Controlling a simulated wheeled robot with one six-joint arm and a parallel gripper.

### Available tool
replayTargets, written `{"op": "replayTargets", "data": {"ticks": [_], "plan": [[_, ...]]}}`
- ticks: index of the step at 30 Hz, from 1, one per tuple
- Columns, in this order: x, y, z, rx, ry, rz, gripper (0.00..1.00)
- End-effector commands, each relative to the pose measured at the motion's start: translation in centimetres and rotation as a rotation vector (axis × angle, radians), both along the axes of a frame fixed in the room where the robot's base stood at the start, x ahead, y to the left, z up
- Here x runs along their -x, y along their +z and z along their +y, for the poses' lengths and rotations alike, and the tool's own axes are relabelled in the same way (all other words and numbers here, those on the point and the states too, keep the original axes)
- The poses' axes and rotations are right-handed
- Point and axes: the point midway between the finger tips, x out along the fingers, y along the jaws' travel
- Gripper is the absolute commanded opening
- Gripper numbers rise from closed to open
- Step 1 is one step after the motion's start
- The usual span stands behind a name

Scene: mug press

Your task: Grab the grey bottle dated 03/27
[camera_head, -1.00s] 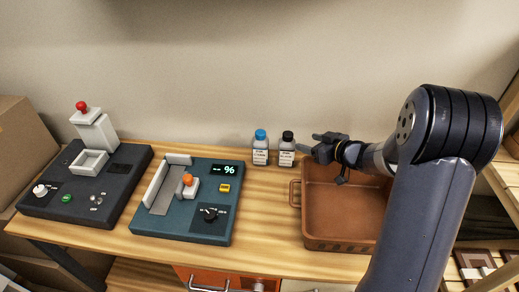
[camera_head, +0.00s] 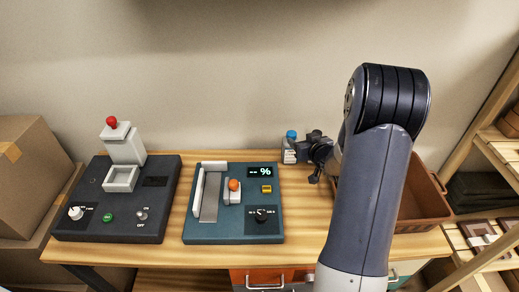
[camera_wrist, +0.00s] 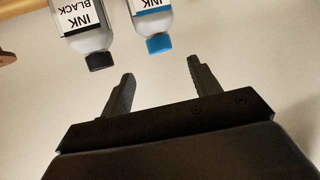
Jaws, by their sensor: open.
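Two grey ink bottles show upside down in the wrist view: one with a black cap (camera_wrist: 92,40) and a label reading "INK BLACK", one with a blue cap (camera_wrist: 152,20) and a partly cut-off "INK" label. No date is readable on either. My gripper (camera_wrist: 160,68) is open and empty, its fingertips just short of the blue cap, which lies in line with the gap. In the head view the blue-capped bottle (camera_head: 289,153) stands at the table's back, with my gripper (camera_head: 309,148) close at its right. I cannot make out the black-capped bottle there.
A brown tray (camera_head: 418,205) stands at the right, partly behind my arm. A teal device (camera_head: 218,228) with an orange knob and a dark device (camera_head: 100,222) with a red knob stand on the wooden table. A wall is close behind the bottles.

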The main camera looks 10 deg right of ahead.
Motion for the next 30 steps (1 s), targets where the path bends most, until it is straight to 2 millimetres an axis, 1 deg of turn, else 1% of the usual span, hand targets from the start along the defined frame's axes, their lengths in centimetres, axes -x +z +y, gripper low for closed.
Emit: {"op": "replayTargets", "data": {"ticks": [1, 5, 13, 16, 23, 30], "plan": [[0.2, 0.0, -0.5, 0.001, -0.017, 0.004, 0.59], [-0.2, -0.3, -0.9, 0.001, -0.032, 0.008, 0.59], [-3.6, -1.7, -0.6, 0.002, -0.029, 0.007, 0.59], [-4.4, -2.1, -0.5, 0.002, -0.029, 0.007, 0.59], [-5.5, -2.5, -0.5, 0.001, -0.029, 0.007, 0.59], [-8.0, -3.8, -0.3, 0.0, -0.028, 0.007, 0.59]]}}
